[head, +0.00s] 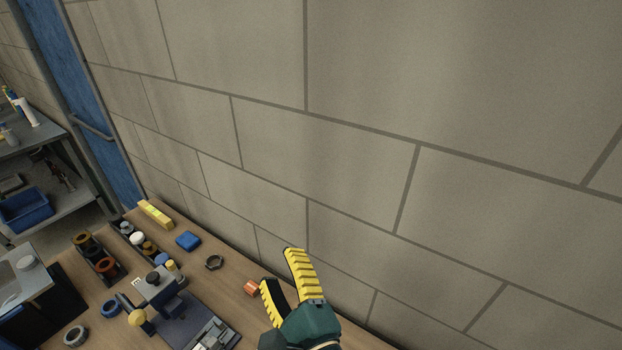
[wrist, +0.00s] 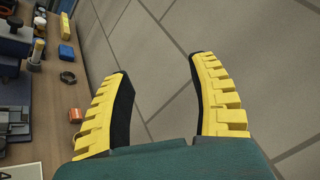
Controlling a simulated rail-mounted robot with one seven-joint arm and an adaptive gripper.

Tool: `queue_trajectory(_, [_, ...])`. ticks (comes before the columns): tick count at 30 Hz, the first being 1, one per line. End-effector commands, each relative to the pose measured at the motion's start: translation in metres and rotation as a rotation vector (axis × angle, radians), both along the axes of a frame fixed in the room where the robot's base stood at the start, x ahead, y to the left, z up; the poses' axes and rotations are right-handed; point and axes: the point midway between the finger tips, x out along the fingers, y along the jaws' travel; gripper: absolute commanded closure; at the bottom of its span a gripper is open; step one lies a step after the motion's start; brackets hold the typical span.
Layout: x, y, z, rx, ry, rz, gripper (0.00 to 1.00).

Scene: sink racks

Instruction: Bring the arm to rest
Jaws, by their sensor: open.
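My gripper (head: 279,274) is at the lower middle of the head view, above the wall side of the wooden bench (head: 241,312). Its two yellow ridged fingers with black inner pads are spread apart, with nothing between them. In the wrist view my gripper (wrist: 160,80) points toward the block wall (wrist: 245,60), and both fingers show in full. A small orange block (head: 252,288) lies on the bench just left of the fingers in the head view. The rest of my arm is mostly out of view.
On the bench are a yellow bar (head: 155,213), a blue block (head: 188,240), a dark ring nut (head: 214,263), dark racks with round parts (head: 97,257) and a grey fixture (head: 185,318). A shelf with a blue bin (head: 25,210) stands far left. Air before the wall is clear.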

Motion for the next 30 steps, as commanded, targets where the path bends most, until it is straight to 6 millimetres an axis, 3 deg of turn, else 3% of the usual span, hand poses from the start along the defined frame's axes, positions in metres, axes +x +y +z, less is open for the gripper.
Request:
queue_trajectory(1, [-0.003,-0.015,0.045,-0.164,-0.144,-0.061,0.4])
queue_trajectory(3, [-0.016,-0.037,0.099,-0.45,-0.335,-0.177,0.4])
queue_trajectory(7, [-0.049,-0.072,0.166,-0.983,-0.566,-0.413,0.4])
queue_trajectory(9, [-0.067,-0.087,0.186,-1.248,-0.626,-0.522,0.4])
queue_trajectory(13, [-0.09,-0.106,0.197,-1.692,-0.641,-0.65,0.4])
queue_trajectory(18, [-0.095,-0.115,0.199,-2.177,-0.631,-0.676,0.4])
queue_trajectory(19, [-0.095,-0.115,0.229,-2.16,-0.633,-0.68,0.4])
queue_trajectory(26, [-0.094,-0.115,0.319,-2.146,-0.633,-0.675,0.4])
queue_trajectory(30, [-0.094,-0.115,0.382,-2.141,-0.632,-0.675,0.4])
